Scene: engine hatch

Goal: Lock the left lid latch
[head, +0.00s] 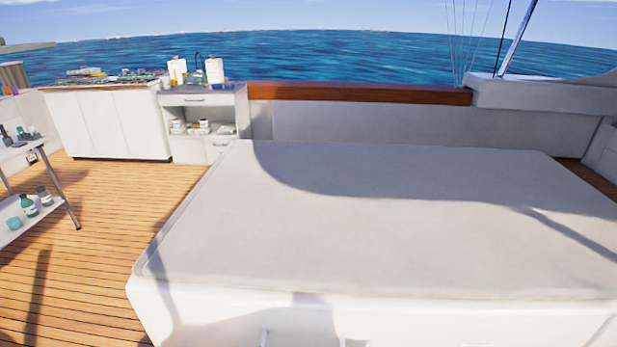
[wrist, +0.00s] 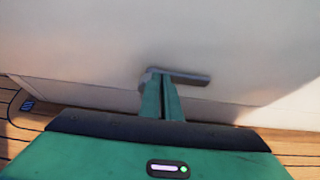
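In the wrist view a dark grey latch handle (wrist: 190,77) lies level on the pale upright face of the hatch. Its left end is partly hidden behind my fingertips. My gripper (wrist: 164,82) is green, with its two fingers close together and only a thin dark line between them. The fingertips overlap the left part of the handle in the picture; I cannot tell whether they touch it. No part of the handle shows between the fingers. In the head view the large white hatch lid (head: 390,220) is down, and my gripper is not seen there.
Wooden deck planks (head: 80,250) lie to the left of the hatch. A small shelf table (head: 30,220) with bottles stands at the far left. White cabinets (head: 105,125) and a drawer unit (head: 203,100) stand behind. A wood-topped rail (head: 360,94) closes the back.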

